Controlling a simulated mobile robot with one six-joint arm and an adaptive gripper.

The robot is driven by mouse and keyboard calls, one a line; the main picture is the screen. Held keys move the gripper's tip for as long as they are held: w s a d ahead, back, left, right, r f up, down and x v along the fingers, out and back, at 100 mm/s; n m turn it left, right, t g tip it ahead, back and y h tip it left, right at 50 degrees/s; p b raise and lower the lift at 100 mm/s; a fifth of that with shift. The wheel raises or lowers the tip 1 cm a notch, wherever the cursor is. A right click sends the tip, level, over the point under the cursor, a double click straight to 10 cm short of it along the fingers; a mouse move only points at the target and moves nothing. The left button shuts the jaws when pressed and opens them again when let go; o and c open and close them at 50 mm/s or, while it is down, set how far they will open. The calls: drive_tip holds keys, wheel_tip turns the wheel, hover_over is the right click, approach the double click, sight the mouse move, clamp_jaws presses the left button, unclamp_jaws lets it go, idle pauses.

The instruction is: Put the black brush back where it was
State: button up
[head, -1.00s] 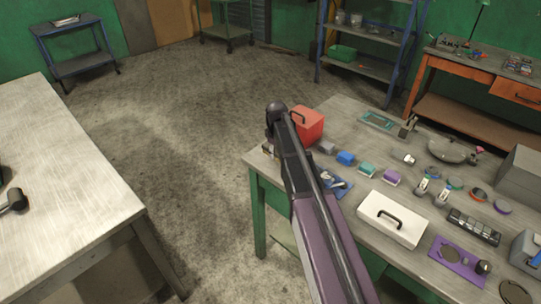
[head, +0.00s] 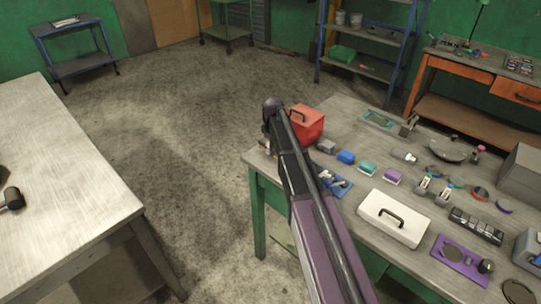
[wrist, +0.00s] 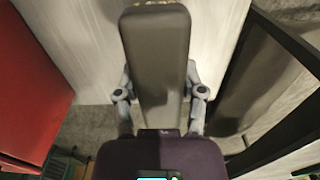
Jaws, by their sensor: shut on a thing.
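The black brush (wrist: 157,50) shows in the wrist view as a long dark block with rounded corners, pointing away from my wrist. My gripper (wrist: 160,95) is shut on it, with one grey finger against each long side. In the head view my own arm crosses the table's left end and hides most of the gripper and the brush. I cannot tell from these views whether the brush touches the tabletop.
A red box (head: 306,125) stands close by, also at the left in the wrist view (wrist: 25,90). Another table (head: 70,180) stands left across open floor.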

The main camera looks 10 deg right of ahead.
drive_tip(key=shift+f+b, duration=0.9)
drive_tip(key=shift+f, duration=0.3)
drive_tip(key=shift+f, duration=0.15)
drive_tip(key=o, duration=1)
drive_tip(key=shift+r, duration=0.25)
wheel_tip(320, 180, up, 12)
drive_tip(key=p, duration=1.2)
drive_tip(key=shift+s, duration=0.1)
